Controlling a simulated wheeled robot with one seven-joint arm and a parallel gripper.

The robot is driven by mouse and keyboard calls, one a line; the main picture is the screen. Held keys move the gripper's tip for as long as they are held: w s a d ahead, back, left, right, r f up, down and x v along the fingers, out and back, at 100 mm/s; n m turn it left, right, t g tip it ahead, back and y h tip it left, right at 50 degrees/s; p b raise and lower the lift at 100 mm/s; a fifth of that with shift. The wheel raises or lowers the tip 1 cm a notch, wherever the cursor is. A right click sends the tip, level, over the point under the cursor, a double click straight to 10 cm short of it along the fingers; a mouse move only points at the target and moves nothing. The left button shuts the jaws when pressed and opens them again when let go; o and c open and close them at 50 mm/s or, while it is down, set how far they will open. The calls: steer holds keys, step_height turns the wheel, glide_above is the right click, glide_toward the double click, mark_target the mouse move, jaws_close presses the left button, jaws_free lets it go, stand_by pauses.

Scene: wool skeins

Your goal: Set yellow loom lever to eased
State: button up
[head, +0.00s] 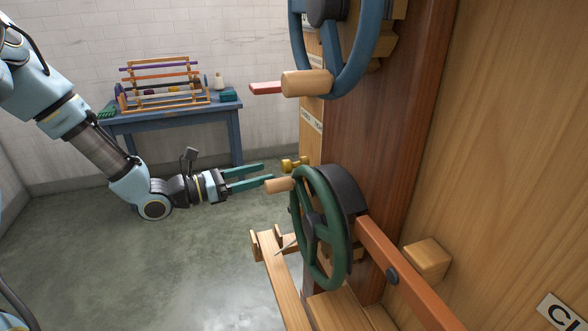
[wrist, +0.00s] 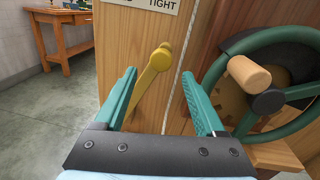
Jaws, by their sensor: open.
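The yellow lever (wrist: 150,74) is mounted on the side of a wooden post. In the wrist view it leans up to the right, with its rounded end under a label (wrist: 150,3) that reads "TIGHT" at its right; the rest of the label is cut off. In the head view the lever (head: 293,164) shows small beside the post. My gripper (head: 267,172) is open and empty, its green fingers pointing at the post. In the wrist view the lever appears between the fingers of my gripper (wrist: 158,76). In the head view the fingertips look just short of it.
A green handwheel (head: 320,228) with a wooden knob (head: 279,185) is close to my fingertips. A blue handwheel (head: 352,60) and a red bar (head: 265,88) are above. A blue table (head: 172,120) with a rack stands at the back wall. The floor on the left is clear.

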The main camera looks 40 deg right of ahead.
mark_target(296, 164)
steer(key=p+x, duration=0.2)
steer(key=x, duration=0.8)
steer(key=shift+s+d, duration=0.15)
jaws_close()
stand_by(1.1)
